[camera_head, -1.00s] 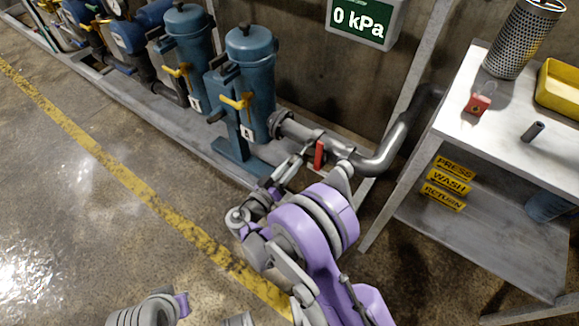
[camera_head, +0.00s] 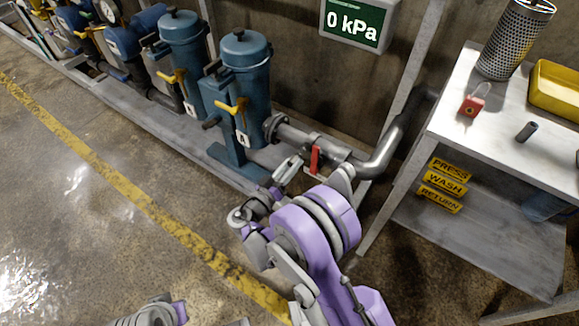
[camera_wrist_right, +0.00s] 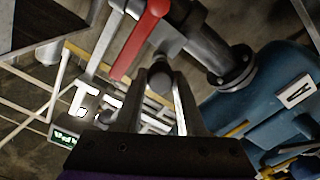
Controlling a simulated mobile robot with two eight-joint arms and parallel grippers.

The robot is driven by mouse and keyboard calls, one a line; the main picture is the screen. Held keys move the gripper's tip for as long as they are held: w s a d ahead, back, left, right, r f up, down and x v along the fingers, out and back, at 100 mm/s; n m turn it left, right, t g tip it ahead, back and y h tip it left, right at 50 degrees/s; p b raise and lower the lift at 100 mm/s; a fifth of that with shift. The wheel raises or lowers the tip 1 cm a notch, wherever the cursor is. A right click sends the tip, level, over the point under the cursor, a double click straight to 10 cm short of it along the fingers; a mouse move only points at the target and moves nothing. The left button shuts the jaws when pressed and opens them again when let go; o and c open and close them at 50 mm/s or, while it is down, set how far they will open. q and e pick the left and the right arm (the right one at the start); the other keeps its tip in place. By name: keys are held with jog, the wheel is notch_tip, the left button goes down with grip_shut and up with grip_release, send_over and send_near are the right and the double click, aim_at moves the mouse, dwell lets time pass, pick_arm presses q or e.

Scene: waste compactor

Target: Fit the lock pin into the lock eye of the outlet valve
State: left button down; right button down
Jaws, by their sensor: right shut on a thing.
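The outlet valve's red lever (camera_head: 314,159) stands upright on the grey pipe; in the right wrist view the lever (camera_wrist_right: 139,42) crosses just beyond the fingertips. My right gripper (camera_head: 292,164) is beside the valve in the head view. In the right wrist view it (camera_wrist_right: 159,80) is shut on a small grey rounded piece, apparently the lock pin (camera_wrist_right: 159,76), mostly hidden between the fingers. I cannot make out the lock eye, nor whether the pin touches the valve. My left gripper is not in view.
A white table (camera_head: 455,140) at the right holds a red padlock (camera_head: 471,105), a dark cylinder (camera_head: 526,131), a mesh basket (camera_head: 513,42) and a yellow tray (camera_head: 557,88). Blue filter housings (camera_head: 246,85) stand left of the valve. A panel (camera_head: 354,22) reads 0 kPa. The left floor is clear.

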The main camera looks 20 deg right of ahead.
jog(key=shift+x, duration=1.05)
jog(key=shift+c, duration=2.2)
grip_release()
jog(key=shift+c, duration=0.4)
jog(key=shift+s+a, duration=0.1)
jog(key=shift+a, duration=0.05)
jog(key=shift+b+v, duration=0.35)
jog(key=shift+v, duration=3)
